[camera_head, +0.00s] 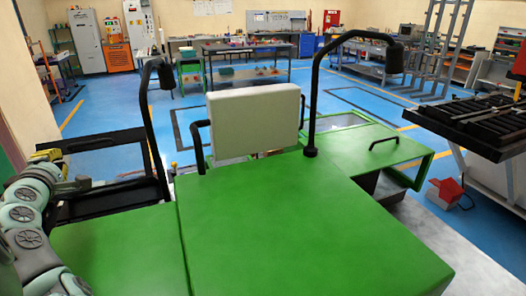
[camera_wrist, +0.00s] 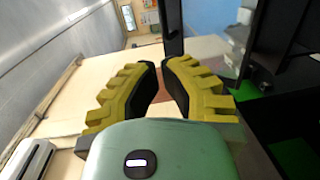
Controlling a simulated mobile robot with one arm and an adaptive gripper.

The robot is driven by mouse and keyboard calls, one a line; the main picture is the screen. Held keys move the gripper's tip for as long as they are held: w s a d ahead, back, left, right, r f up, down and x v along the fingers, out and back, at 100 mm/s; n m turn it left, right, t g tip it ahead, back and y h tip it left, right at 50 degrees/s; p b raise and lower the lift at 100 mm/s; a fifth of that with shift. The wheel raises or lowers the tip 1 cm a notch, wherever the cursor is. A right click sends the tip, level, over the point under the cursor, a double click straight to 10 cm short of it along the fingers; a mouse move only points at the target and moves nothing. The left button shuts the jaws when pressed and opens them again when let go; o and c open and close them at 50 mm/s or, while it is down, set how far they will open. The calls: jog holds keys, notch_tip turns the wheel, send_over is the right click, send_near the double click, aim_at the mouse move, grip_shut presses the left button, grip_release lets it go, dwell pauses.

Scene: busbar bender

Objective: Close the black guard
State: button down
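The black guard (camera_head: 103,144) is a dark frame at the left of the green machine (camera_head: 270,220) in the head view. It seems to stand open, with blue floor showing through it. In the wrist view, dark panels and a post at the right (camera_wrist: 172,28) look like part of it. My gripper (camera_head: 48,155) has yellow fingers and is at the guard's left end in the head view. In the wrist view my gripper (camera_wrist: 160,66) has a narrow gap between its fingertips and nothing in it. Whether a finger touches the guard cannot be told.
A black curved lamp post (camera_head: 150,120) rises just right of the guard, and another (camera_head: 314,100) stands farther right. A pale panel (camera_head: 254,122) stands upright on the machine. A rack with black trays (camera_head: 470,125) is at the right. Blue floor behind is mostly free.

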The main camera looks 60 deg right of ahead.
aim_at(69, 146)
jog(key=shift+b+x, duration=2.05)
jog(key=shift+x, duration=3.05)
jog(key=shift+w+r+p, duration=0.1)
jog(key=shift+r+p, duration=0.1)
jog(key=shift+p, duration=0.2)
